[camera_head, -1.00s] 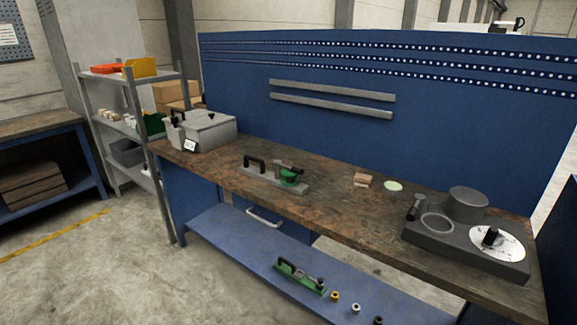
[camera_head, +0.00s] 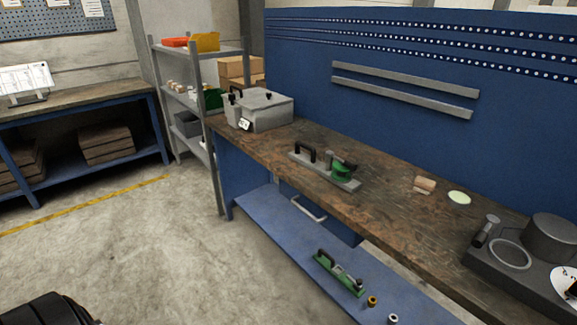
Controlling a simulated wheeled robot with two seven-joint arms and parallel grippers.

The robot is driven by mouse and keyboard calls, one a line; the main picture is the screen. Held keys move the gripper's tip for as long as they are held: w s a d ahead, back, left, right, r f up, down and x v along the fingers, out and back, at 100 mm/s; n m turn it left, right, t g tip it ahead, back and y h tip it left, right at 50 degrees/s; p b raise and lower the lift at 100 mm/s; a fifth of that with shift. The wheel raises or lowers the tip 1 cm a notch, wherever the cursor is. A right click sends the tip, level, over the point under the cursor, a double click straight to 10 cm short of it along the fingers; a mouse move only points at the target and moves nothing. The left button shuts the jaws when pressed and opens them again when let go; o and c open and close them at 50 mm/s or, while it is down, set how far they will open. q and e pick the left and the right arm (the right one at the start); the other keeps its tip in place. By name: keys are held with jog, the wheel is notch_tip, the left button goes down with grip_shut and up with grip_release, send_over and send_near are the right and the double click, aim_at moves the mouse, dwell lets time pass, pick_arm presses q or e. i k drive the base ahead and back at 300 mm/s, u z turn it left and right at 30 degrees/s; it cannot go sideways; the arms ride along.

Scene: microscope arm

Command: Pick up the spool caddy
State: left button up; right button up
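Two low carriers with black handles are in view, and I cannot tell for sure which is the spool caddy. One is a green carrier (camera_head: 338,275) with a black handle and small grey parts, on the blue lower shelf. The other is a grey carrier (camera_head: 322,171) with a black handle and a green part, on the brown worktop. Neither is held. Neither of my grippers is in view. A black rounded shape at the bottom left corner appears to be part of my own arm.
Small spool-like pieces, one yellow (camera_head: 372,301) and one pale (camera_head: 393,319), stand beside the green carrier. A grey box (camera_head: 262,110) stands on the worktop (camera_head: 290,205). A dark grey device (camera_head: 515,270) is at the right. The concrete floor (camera_head: 130,250) in front is clear.

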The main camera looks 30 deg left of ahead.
aim_at(311, 161)
jog(key=u, duration=1.7)
jog(key=i, duration=2.5)
jog(key=z, duration=2.35)
